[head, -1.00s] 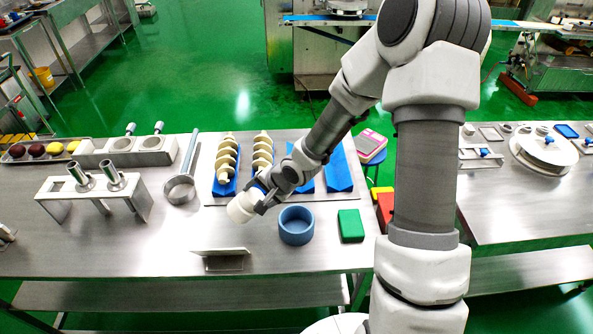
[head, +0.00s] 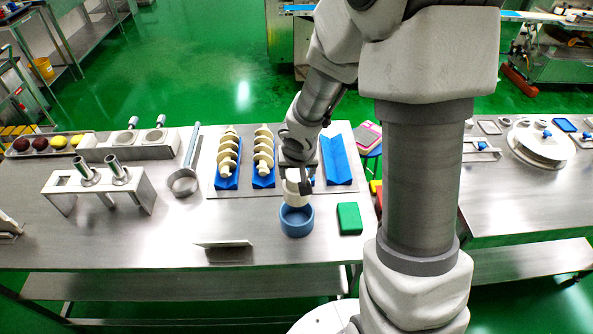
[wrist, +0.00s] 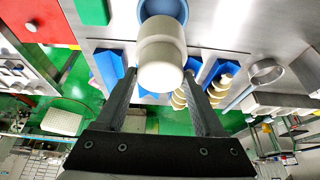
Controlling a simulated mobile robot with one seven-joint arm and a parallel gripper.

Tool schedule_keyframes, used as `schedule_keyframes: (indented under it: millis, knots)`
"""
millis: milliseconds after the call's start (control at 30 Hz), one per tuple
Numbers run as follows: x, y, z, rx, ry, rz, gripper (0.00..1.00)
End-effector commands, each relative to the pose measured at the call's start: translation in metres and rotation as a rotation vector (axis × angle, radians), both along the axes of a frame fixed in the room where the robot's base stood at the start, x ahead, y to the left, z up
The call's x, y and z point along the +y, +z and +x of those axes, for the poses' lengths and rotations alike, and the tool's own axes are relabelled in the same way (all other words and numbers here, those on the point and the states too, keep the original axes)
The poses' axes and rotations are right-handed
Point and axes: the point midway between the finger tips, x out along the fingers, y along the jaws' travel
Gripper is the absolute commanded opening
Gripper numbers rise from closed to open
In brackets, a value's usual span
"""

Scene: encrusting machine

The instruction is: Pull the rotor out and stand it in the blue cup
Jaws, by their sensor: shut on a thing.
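The rotor (head: 296,192) is a cream, stepped round piece. My gripper (head: 298,180) is shut on it, with one finger on each side in the wrist view (wrist: 160,74). The blue cup (head: 297,227) stands on the steel table. In the head view the rotor looks roughly upright and overlaps the cup's far rim. In the wrist view the rotor (wrist: 161,52) covers part of the cup (wrist: 166,9). I cannot tell whether rotor and cup touch. The cup's inside is partly hidden.
A green block (head: 349,218) lies right of the cup. Cream screws (head: 228,155) rest on blue cradles behind, with an empty blue cradle (head: 337,160) at right. A metal stand with two tubes (head: 100,187) and a handled ring (head: 184,183) are left. The front table is mostly clear.

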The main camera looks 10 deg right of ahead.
Motion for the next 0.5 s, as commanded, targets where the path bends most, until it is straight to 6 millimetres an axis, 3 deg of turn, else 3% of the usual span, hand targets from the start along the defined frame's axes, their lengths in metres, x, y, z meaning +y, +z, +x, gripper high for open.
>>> schedule_keyframes:
  millis: [300,500]
  knots:
    - [0.000,-0.046,0.000,0.001,-0.001,0.001,0.00]
    - [0.000,-0.037,0.001,-0.001,-0.001,0.002,0.00]
